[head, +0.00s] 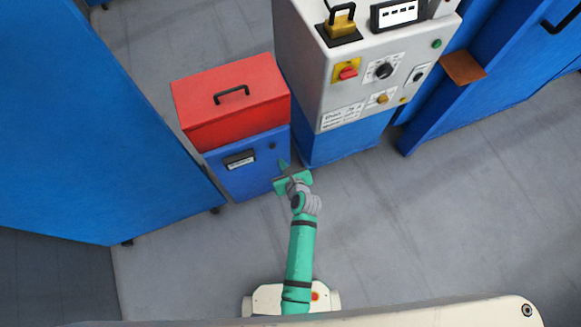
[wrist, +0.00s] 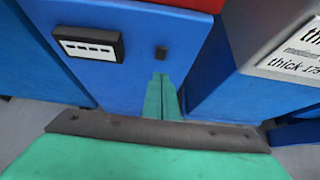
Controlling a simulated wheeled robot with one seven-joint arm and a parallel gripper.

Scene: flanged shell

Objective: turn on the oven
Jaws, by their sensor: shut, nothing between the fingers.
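The oven appears to be the low blue cabinet (head: 245,178) with a red lid (head: 232,97) and a black handle on top. Its blue front also fills the middle of the wrist view (wrist: 120,85). A small dark switch or knob (wrist: 161,52) sits on the upper right of that front; it shows in the head view (head: 272,146) too. Left of it is a dark display panel (wrist: 88,44). My green gripper (head: 283,164) is shut and empty in front of the cabinet. In the wrist view its fingertips (wrist: 160,78) appear just below the switch; contact cannot be told.
A grey control machine (head: 350,75) with a red-and-yellow switch, black dial and labels stands close on the right. A large blue cabinet (head: 90,130) stands on the left. The grey floor (head: 400,220) is clear to the right of my arm.

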